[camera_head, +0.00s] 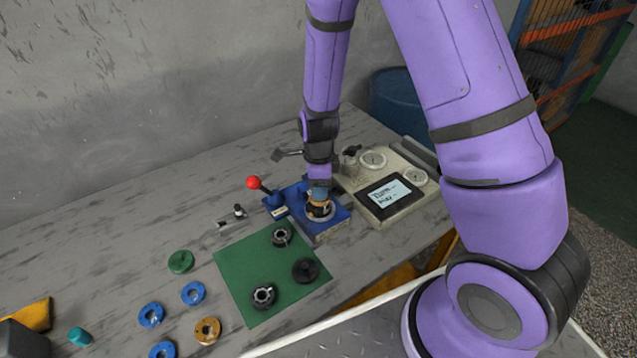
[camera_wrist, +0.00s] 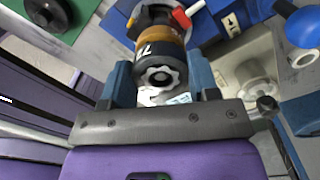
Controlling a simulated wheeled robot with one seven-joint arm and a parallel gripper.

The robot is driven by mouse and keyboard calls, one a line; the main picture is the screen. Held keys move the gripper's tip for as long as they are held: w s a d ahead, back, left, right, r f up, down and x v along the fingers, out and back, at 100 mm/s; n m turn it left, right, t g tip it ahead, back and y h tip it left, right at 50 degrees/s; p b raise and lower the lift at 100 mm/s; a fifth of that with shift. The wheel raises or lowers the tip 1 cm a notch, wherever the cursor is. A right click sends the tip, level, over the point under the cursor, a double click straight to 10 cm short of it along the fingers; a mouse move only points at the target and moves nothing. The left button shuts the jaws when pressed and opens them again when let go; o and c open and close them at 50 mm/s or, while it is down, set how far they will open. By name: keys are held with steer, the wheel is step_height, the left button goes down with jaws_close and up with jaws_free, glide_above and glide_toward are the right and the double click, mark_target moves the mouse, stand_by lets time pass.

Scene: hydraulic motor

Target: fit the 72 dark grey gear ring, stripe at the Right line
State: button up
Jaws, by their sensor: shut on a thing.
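My gripper (camera_head: 319,192) is over the blue fixture (camera_head: 334,222) on the bench. In the wrist view its blue fingers (camera_wrist: 160,85) stand either side of a dark grey gear ring (camera_wrist: 150,52) and are shut on it. The ring has a toothed bore and a partly visible number beginning with 7. A brown-orange band (camera_wrist: 146,34) shows just beyond it, at the fixture.
A green mat (camera_head: 233,267) holds several dark gears (camera_head: 263,296). Coloured rings (camera_head: 193,293) lie left of it. A red-knobbed lever (camera_head: 254,183) stands left of the fixture. A panel with a screen (camera_head: 390,193) is to the right, and a blue barrel (camera_head: 395,95) is behind.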

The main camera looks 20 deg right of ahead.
steer(key=shift+f, duration=0.45)
stand_by(0.5)
steer(key=o, duration=1.5)
steer(key=shift+r, duration=0.15)
steer(key=shift+r, duration=3.4)
